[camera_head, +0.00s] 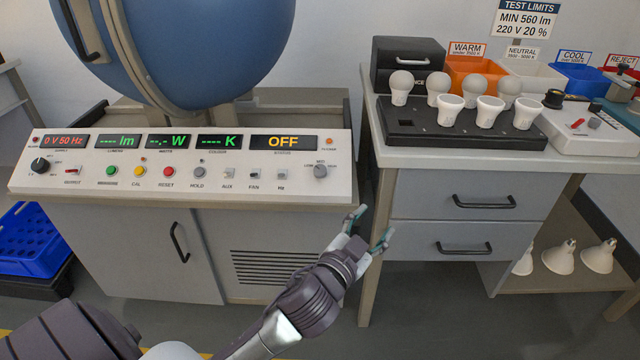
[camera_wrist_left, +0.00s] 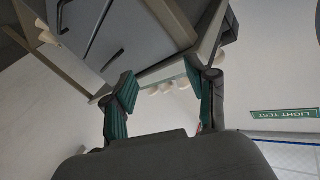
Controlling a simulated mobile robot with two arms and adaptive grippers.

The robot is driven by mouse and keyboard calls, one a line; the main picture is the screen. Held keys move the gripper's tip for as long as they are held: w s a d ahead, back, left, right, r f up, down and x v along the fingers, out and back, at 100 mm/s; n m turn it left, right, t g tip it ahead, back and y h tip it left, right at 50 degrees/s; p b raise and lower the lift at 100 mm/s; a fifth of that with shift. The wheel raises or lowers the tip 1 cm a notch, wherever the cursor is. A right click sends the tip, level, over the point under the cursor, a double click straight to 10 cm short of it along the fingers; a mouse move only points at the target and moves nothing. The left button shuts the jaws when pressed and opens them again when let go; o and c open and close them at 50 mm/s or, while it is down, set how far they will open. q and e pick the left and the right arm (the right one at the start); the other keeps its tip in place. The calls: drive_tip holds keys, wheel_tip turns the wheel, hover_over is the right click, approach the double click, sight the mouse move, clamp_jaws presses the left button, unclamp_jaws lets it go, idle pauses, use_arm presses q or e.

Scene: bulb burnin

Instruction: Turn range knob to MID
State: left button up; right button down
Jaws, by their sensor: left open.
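The range knob (camera_head: 320,171) is a small grey knob at the right end of the white sloped control panel (camera_head: 200,190), with small labels around it that are hard to read. I cannot tell its exact setting. My left gripper (camera_head: 368,228) is open and empty, below and to the right of the knob, in front of the gap between the panel cabinet and the drawer bench. It is apart from the panel. In the left wrist view my left gripper's two green-padded fingers (camera_wrist_left: 161,98) are spread with nothing between them. My right gripper is not in view.
A black knob (camera_head: 40,165), coloured buttons and small switches line the panel, under displays including one reading OFF (camera_head: 284,142). A blue sphere (camera_head: 190,50) stands behind. The right bench holds a black rack (camera_head: 400,128) of several bulbs. A blue crate (camera_head: 30,240) sits at left.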

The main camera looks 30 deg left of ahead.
use_arm(q)
drive_tip(key=w+d+r+m+t+h, duration=0.2)
drive_tip(key=d+r+m+t+h, duration=0.2)
drive_tip(key=r, duration=0.6)
drive_tip(key=s+d+r+m+g+h, duration=0.3)
drive_tip(key=d+r+m+g+h, duration=0.35)
drive_tip(key=m+h, duration=0.65)
drive_tip(key=m+g+y, duration=0.7)
drive_tip(key=g+y, duration=0.4)
drive_tip(key=y, duration=0.8)
approach(320, 169)
drive_tip(key=shift+n, duration=0.3)
drive_tip(key=b+x, duration=0.3)
drive_tip(key=x, duration=0.5)
drive_tip(key=shift+f, duration=0.15)
drive_tip(key=shift+w+a+f, duration=0.1)
drive_tip(key=shift+w+f, duration=0.05)
drive_tip(key=shift+f, duration=0.2)
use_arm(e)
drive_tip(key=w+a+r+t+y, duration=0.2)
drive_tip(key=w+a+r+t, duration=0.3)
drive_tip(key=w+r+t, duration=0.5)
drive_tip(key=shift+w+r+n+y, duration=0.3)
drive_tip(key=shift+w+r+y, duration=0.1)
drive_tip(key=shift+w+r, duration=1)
